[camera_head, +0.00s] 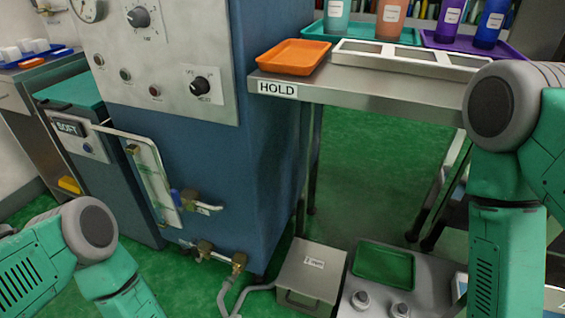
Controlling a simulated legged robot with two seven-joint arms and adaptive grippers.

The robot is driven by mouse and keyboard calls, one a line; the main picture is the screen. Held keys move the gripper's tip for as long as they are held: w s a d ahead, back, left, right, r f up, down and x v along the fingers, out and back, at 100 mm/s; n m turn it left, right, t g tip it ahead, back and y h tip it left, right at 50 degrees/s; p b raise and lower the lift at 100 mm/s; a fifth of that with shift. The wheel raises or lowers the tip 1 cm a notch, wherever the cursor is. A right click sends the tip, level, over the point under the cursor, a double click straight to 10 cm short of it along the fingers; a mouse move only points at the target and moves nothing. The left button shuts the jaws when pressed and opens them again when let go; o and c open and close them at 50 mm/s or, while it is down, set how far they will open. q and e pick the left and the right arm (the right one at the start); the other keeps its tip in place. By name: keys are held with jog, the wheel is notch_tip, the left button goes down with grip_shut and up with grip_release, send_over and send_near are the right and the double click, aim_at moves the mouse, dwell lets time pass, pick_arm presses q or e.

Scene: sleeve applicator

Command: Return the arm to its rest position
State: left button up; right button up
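My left arm comes in at the lower left and my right arm at the right edge. Both are green with dark grey round joints, and only their upper links show. Neither gripper is in view, so I cannot see what they hold. The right arm covers part of the right end of the steel table (370,93) marked HOLD. The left arm stands in front of the floor beside the blue cabinet.
A blue machine (265,130) with knobs and a gauge fills the middle left. An orange tray (292,57), a white divided rack (410,57) and several bottles stand on the table. A grey box (308,275) sits low in front. Green floor (365,165) shows between.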

pick_arm(q)
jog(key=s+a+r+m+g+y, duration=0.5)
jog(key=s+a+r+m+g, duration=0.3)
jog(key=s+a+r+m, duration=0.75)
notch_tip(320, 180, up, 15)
jog(key=p, duration=1.7)
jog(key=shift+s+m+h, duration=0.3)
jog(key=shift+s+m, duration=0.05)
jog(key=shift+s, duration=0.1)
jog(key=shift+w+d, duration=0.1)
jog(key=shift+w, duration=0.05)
